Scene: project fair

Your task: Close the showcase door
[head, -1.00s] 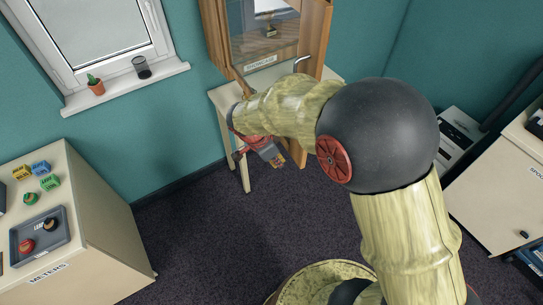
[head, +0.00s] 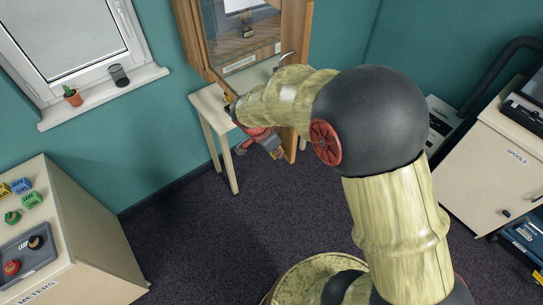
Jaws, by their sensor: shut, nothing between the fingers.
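The wooden showcase (head: 194,40) stands on a small cream table (head: 210,103) against the teal wall, with a small trophy (head: 246,31) inside. Its door (head: 297,42) stands open at the right side, swung out toward me, with a metal handle (head: 287,57) on it. My gripper (head: 278,153) is shut and empty, low in front of the table and left of the door's lower part. My arm hides part of the door and table, so I cannot tell whether the gripper or arm touches the door.
A cabinet labelled METERS (head: 95,240) stands at the left with a grey tray (head: 48,250) and several small blocks. A cabinet labelled SPOOLS (head: 485,165) stands at the right. A cactus pot (head: 73,98) and a dark cup (head: 119,75) sit on the windowsill. The dark carpet between is clear.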

